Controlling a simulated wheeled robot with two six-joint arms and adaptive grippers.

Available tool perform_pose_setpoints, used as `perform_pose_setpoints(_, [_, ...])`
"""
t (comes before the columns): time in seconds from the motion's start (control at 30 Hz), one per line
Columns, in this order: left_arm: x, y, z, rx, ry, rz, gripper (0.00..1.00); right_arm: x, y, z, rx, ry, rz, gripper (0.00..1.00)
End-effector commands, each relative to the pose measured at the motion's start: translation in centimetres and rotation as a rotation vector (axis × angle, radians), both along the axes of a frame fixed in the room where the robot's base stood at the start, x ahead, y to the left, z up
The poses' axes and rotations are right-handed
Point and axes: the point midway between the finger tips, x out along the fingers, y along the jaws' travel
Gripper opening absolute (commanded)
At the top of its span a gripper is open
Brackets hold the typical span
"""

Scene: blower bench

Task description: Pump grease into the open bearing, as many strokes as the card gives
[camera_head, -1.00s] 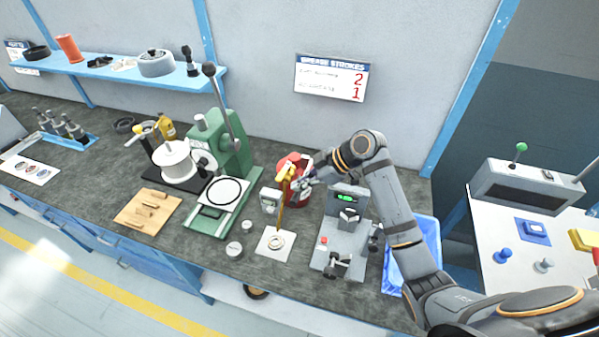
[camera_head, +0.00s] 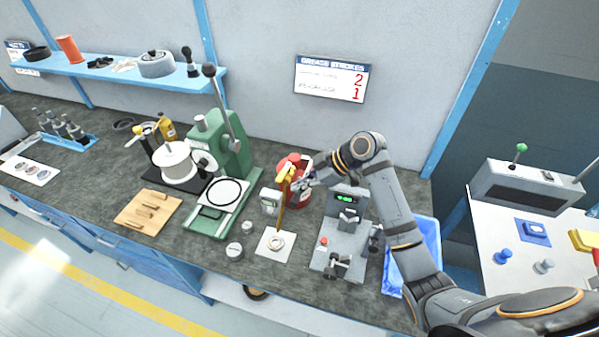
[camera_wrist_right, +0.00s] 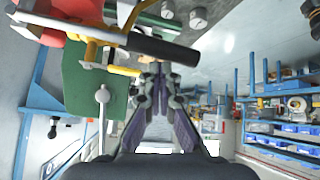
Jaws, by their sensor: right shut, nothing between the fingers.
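The grease pump is a red bucket (camera_head: 303,196) with a yellow head (camera_head: 287,173), and a yellow spout reaches down from it. In the right wrist view its black handle (camera_wrist_right: 162,47) crosses the top. My right gripper (camera_wrist_right: 160,78) is shut and empty, with its fingertips close to the handle; I cannot tell whether they touch it. It shows small beside the pump in the head view (camera_head: 298,186). The open bearing (camera_head: 276,241) is a ring on a white pad under the spout. The card (camera_head: 332,79) is headed GREASE STROKES, with red 2 above 1. My left gripper is out of view.
Right of the bearing stands a grey device (camera_head: 340,240) with a green display, then a blue bin (camera_head: 428,240) partly behind my arm. A green press (camera_head: 228,150) and a wooden tray (camera_head: 148,211) are to the left. The bench front edge is close to the bearing pad.

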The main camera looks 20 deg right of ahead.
Motion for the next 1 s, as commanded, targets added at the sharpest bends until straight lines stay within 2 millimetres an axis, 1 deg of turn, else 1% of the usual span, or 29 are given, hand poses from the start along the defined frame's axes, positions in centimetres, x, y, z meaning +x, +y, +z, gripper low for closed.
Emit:
perform_pose_setpoints(0.03, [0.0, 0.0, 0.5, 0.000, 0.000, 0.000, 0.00, 0.1, -0.1, 0.5, -0.002, 0.001, 0.000, 0.00])
perform_pose_setpoints(0.1, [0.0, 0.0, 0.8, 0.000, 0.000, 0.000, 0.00, 0.3, -0.2, 0.9, -0.002, 0.001, 0.000, 0.00])
perform_pose_setpoints(1.0, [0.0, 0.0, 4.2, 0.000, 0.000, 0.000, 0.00, 2.3, -1.6, 5.8, -0.001, 0.000, 0.000, 0.00])
